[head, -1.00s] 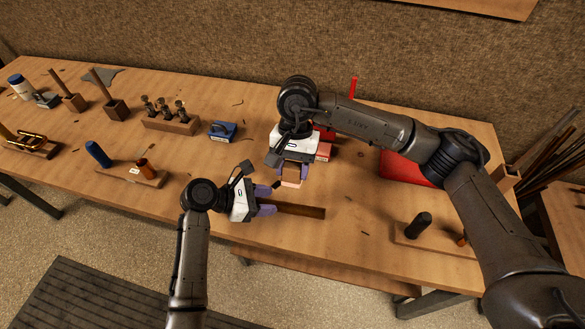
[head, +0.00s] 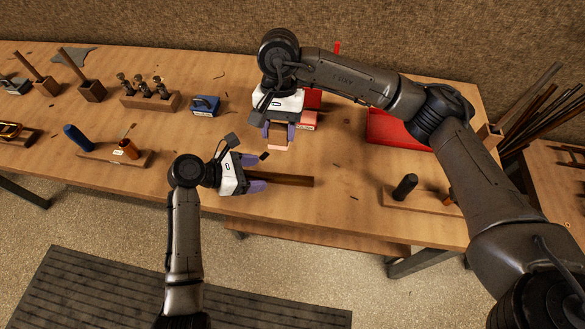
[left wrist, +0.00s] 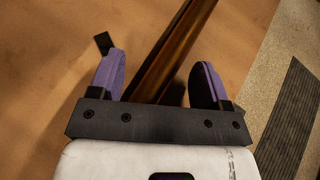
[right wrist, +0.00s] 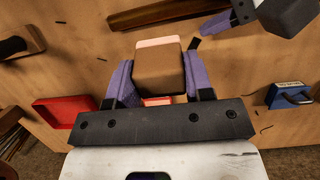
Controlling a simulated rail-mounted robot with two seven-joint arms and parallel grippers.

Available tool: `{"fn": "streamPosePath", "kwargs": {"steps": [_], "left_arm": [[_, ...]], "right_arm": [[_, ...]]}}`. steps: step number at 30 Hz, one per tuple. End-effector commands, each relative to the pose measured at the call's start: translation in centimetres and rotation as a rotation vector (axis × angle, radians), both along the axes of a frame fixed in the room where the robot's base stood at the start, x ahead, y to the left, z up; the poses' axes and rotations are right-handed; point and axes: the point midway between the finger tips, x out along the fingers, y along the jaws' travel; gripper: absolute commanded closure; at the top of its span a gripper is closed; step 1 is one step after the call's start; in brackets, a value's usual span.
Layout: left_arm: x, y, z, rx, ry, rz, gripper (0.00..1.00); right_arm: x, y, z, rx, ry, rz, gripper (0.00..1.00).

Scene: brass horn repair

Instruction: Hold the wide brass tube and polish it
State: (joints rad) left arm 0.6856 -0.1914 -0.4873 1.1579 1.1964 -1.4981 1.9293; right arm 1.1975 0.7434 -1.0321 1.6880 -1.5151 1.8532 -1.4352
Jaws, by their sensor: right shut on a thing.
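The wide brass tube (head: 293,180) is dark brownish and lies along the table near its front edge. My left gripper (head: 258,172) is at the tube's left end with its fingers apart. In the left wrist view the tube (left wrist: 175,50) runs between the open fingers, with a gap beside each. My right gripper (head: 278,132) points down just behind the tube, shut on a tan block with a pinkish edge (right wrist: 158,68). The block is apart from the tube in the head view. The tube's left end is hidden by my left gripper.
A red tray (head: 385,128) and a wooden holder with a black handle (head: 404,187) are at right. Wooden stands with tools fill the left. Table between tube and right holder is clear.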

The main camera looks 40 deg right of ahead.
Motion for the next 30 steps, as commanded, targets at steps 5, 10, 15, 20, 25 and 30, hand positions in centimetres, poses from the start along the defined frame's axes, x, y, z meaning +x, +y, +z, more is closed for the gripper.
{"fn": "streamPosePath", "kwargs": {"steps": [5, 10, 15, 20, 25, 30], "left_arm": [[0.0, 0.1, -0.2, 0.003, 0.002, 0.001, 0.24], [0.1, 0.3, 0.0, 0.001, 0.001, 0.001, 0.24], [0.7, 2.0, 1.1, -0.001, -0.002, 0.001, 0.24], [1.5, 4.6, 2.6, 0.001, -0.002, 0.003, 0.24], [2.3, 7.1, 4.1, 0.000, -0.003, 0.002, 0.24], [2.8, 8.9, 5.1, 0.000, 0.000, 0.001, 0.24]], "right_arm": [[0.0, 0.0, 0.0, 0.000, 0.000, 0.000, 0.72], [0.0, 0.0, 0.0, 0.000, 0.000, 0.000, 0.72], [0.0, 0.0, 0.0, 0.000, 0.000, 0.000, 0.72], [0.0, 0.0, 0.0, 0.000, 0.000, 0.000, 0.72], [0.0, 0.0, 0.0, 0.000, 0.000, 0.000, 0.72], [0.0, 0.0, 0.0, 0.000, 0.000, 0.000, 0.72]]}}
